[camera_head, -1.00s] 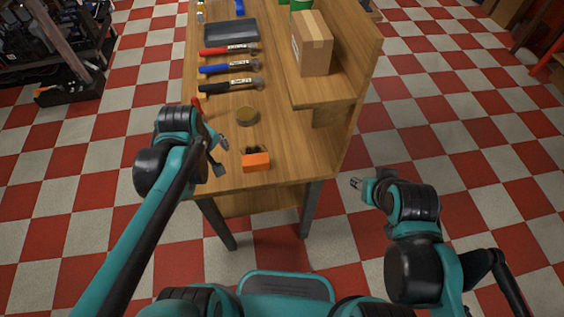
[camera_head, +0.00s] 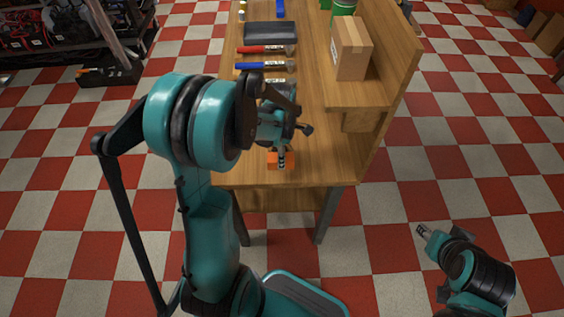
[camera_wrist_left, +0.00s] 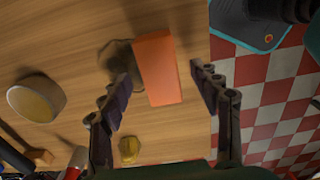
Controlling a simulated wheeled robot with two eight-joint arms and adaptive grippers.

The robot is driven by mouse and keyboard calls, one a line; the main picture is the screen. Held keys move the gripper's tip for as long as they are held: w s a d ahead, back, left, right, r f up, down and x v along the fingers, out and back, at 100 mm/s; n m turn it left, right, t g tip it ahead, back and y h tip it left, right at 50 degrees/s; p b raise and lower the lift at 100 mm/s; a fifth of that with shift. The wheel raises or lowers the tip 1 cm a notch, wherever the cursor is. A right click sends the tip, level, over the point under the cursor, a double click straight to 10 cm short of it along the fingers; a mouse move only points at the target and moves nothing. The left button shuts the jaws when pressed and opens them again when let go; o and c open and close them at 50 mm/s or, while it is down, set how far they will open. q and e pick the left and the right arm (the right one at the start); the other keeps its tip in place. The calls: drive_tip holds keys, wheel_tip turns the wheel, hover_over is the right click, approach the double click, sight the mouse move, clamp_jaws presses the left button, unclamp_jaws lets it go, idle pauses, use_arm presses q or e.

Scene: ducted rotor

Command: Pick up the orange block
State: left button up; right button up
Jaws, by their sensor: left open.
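The orange block (camera_head: 272,160) lies near the front edge of the wooden workbench (camera_head: 330,160), partly hidden behind my left gripper (camera_head: 292,145). In the left wrist view the orange block (camera_wrist_left: 157,68) shows between the two spread fingers of my left gripper (camera_wrist_left: 160,75). The left gripper is open, above the block, with a gap on each side and no clear contact. My right gripper (camera_head: 422,230) is off the bench to the right, over the floor, with nothing visible in it. Its fingers are too small to tell whether they are open.
A round tan object (camera_wrist_left: 36,98) and a small yellow object (camera_wrist_left: 128,149) are near the block. Hammers (camera_head: 265,50) and a dark case (camera_head: 270,32) lie farther back. A cardboard box (camera_head: 352,48) stands on the raised shelf at right. The bench's front edge is close.

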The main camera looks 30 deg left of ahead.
use_arm(q)
wheel_tip(320, 180, down, 4)
drive_tip(key=shift+r+b, duration=0.2)
drive_tip(key=shift+b, duration=0.3)
drive_tip(key=shift+r, duration=0.1)
drive_tip(key=c, duration=1.3)
